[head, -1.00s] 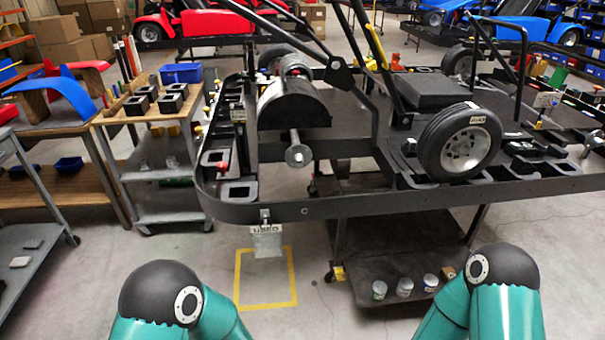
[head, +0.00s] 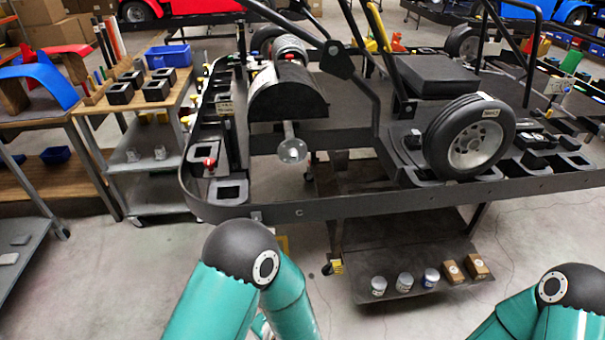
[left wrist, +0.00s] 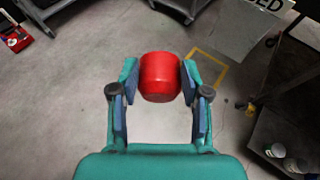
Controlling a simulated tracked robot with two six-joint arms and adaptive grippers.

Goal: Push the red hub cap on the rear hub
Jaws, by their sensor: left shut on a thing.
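A red, rounded hub cap (left wrist: 160,77) sits between the fingertips of my left gripper (left wrist: 160,80) in the left wrist view. The gripper is shut on it, with a finger on each side. In the head view my left arm comes up at the bottom, and its gripper is mostly hidden. The bare silver hub (head: 292,150) sticks out on its axle below a black curved cover at the kart's rear, with no cap on it. My left gripper is apart from the hub. My right arm shows at the bottom right; its gripper is out of frame.
The black kart stand's rim (head: 330,208) runs between my arms and the hub. A mounted wheel (head: 470,137) is on the right. A lower shelf (head: 400,262) holds cans and small boxes. A workbench with blocks (head: 122,92) stands at left.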

